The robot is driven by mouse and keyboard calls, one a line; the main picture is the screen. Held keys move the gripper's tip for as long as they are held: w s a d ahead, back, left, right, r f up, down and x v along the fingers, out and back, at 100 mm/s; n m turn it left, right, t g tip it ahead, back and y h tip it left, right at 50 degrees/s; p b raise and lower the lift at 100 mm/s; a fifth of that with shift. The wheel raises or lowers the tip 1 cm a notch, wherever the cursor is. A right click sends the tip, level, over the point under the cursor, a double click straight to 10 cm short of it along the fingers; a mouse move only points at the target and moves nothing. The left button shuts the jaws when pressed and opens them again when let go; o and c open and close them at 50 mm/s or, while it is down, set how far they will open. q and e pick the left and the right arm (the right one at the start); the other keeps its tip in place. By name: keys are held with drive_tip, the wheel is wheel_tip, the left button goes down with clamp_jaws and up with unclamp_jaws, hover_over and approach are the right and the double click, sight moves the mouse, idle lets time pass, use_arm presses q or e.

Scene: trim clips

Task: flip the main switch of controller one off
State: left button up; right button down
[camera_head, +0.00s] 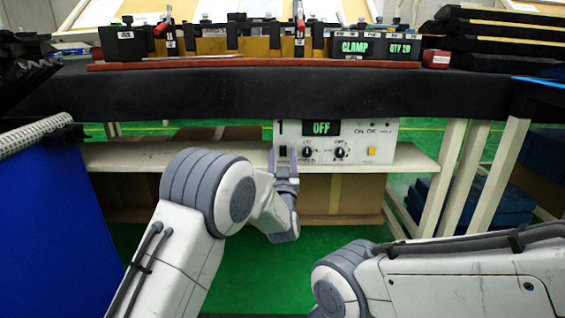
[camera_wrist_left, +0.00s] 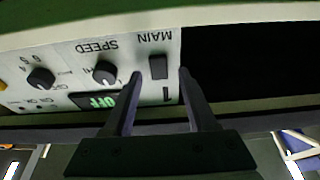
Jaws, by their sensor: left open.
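Controller one (camera_head: 352,131) is a pale box under the table, marked 1, with a green display (camera_head: 321,128) reading OFF. Its dark main switch (camera_head: 283,151) is at the left of the panel. In the left wrist view the panel appears upside down, and the switch (camera_wrist_left: 158,67) under the word MAIN shows between my fingertips. My left gripper (camera_head: 283,160) is open in front of the switch; its fingers also show in the wrist view (camera_wrist_left: 161,74). I cannot tell whether a finger touches the switch. My right arm shows at the lower right, but its gripper is out of view.
The controller sits on a pale shelf (camera_head: 413,157) below the dark table edge (camera_head: 270,95). Two knobs and a yellow button (camera_head: 371,151) are right of the switch. Clamp fixtures and a CLAMP display (camera_head: 376,48) stand on the table. A blue panel (camera_head: 50,225) is at left.

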use_arm(q)
drive_tip(key=p+v, duration=0.3)
drive_tip(key=v, duration=0.7)
drive_tip(key=shift+s, duration=0.15)
drive_tip(key=s+d+r+m+g+h+p, duration=0.1)
drive_tip(key=s+d+m+g+h+p, duration=0.45)
drive_tip(key=s+g, duration=0.7)
drive_tip(key=s+a+r+m+g+y+p, duration=0.1)
drive_tip(key=s+a+r+g+y+p, duration=0.3)
drive_tip(key=s, duration=1)
drive_tip(key=s+a+f+m+g+y+p, duration=0.15)
drive_tip(key=s+a+g, duration=0.45)
drive_tip(key=s, duration=0.7)
wheel_tip(320, 180, up, 37)
drive_tip(key=h+p, duration=0.1)
drive_tip(key=p, duration=3.6)
drive_tip(key=shift+a+n+t, duration=0.15)
drive_tip(key=shift+n+t, duration=0.2)
drive_tip(key=shift+n, duration=0.05)
